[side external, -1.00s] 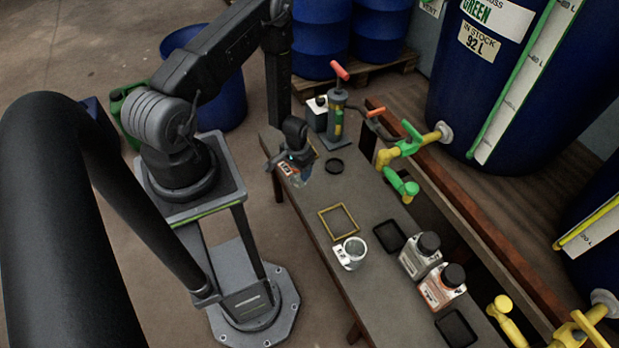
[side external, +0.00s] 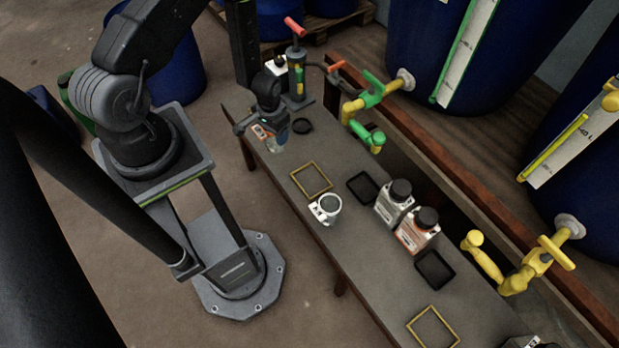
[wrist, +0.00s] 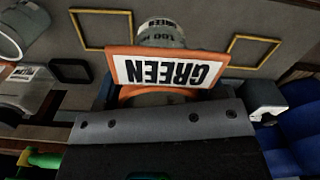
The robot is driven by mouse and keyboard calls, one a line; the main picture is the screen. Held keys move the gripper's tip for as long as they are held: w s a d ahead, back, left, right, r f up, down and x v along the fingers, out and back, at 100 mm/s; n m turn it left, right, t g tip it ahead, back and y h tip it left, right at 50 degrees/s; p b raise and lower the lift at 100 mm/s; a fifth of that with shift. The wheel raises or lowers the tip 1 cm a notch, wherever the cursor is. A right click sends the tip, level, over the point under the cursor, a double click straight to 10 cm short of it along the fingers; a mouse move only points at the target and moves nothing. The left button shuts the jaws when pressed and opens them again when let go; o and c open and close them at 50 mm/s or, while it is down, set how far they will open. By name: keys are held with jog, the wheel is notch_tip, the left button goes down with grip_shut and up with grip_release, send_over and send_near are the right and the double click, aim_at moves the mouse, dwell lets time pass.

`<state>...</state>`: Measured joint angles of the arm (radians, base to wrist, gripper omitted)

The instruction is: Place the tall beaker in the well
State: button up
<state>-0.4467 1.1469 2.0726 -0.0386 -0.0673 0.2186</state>
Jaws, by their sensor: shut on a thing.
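My gripper (side external: 270,128) is over the far end of the bench, shut on a clear vessel (side external: 281,140) with an orange-edged tag, which I take for the tall beaker. In the wrist view the tag (wrist: 168,72) reads GREEN upside down, and the grey, marked vessel (wrist: 160,32) shows behind it. Its base looks close to the bench top; I cannot tell whether it touches. The fingertips are mostly hidden.
A hand pump (side external: 298,80) stands behind the ring; a green tap (side external: 368,138) overhangs the bench. The front-left bench edge is clear.

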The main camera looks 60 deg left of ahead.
jog(key=shift+w+d+f, duration=0.95)
jog(key=shift+d+f, duration=0.85)
jog(key=shift+f, duration=0.05)
jog(key=shift+w+d+f, duration=0.95)
jog(key=shift+d+f, duration=0.9)
jog(key=shift+w+d+f, duration=0.95)
jog(key=shift+d+f, duration=0.85)
jog(key=shift+f, duration=0.05)
jog(key=o, duration=0.9)
jog(key=shift+f, duration=0.1)
